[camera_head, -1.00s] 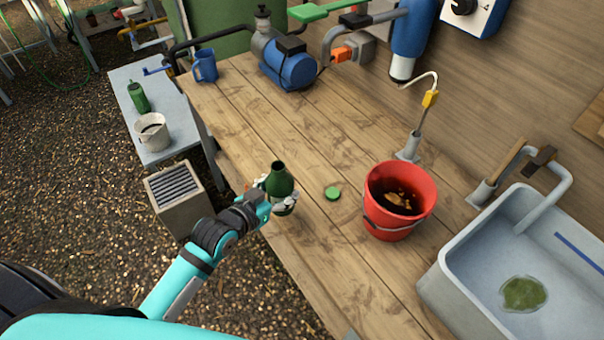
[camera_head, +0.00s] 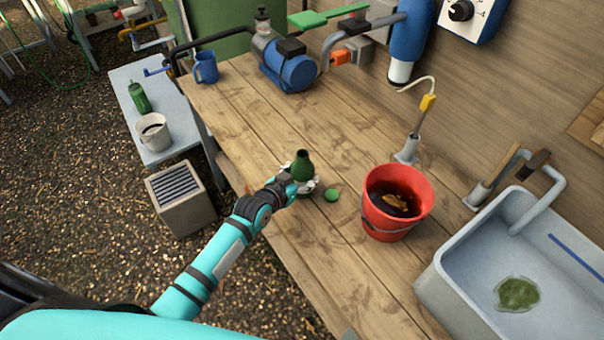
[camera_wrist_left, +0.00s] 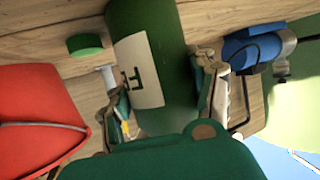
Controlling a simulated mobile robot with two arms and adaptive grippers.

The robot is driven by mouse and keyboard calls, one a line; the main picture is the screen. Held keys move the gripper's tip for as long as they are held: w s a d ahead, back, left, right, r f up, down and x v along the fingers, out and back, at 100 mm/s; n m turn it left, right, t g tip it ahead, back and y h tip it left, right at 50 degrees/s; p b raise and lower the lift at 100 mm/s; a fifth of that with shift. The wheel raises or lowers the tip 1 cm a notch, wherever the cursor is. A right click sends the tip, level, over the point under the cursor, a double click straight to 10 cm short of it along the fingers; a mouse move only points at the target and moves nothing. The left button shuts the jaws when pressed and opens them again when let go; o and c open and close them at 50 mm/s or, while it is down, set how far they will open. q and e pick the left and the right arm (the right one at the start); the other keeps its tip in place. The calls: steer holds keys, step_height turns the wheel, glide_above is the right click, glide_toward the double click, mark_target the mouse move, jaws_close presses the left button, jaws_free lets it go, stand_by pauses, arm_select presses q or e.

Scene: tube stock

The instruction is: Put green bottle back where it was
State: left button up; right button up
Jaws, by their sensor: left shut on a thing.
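The dark green bottle (camera_head: 303,165) is upright over the wooden table, beside a small green cap (camera_head: 332,195). My left gripper (camera_head: 302,183) is shut on the bottle, with fingers on both sides of its body. In the left wrist view the bottle (camera_wrist_left: 180,75), with a pale label, lies between the fingers (camera_wrist_left: 165,95), and the cap (camera_wrist_left: 84,43) is to its left. I cannot tell whether the bottle's base touches the table. My right gripper is not in view.
A red bucket (camera_head: 375,222) of dark liquid stands right of the bottle, near a grey sink (camera_head: 440,270). A blue pump (camera_head: 290,72) and blue mug (camera_head: 206,66) are at the back. A side bench (camera_head: 125,76) holds another green bottle (camera_head: 139,98) and a white pot (camera_head: 153,138). The table's middle is clear.

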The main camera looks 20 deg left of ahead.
arm_select(q)
steer(key=shift+f, duration=0.1)
steer(key=o, duration=1.5)
steer(key=shift+c, duration=0.2)
steer(key=v, duration=1.2)
steer(key=shift+b, duration=0.35)
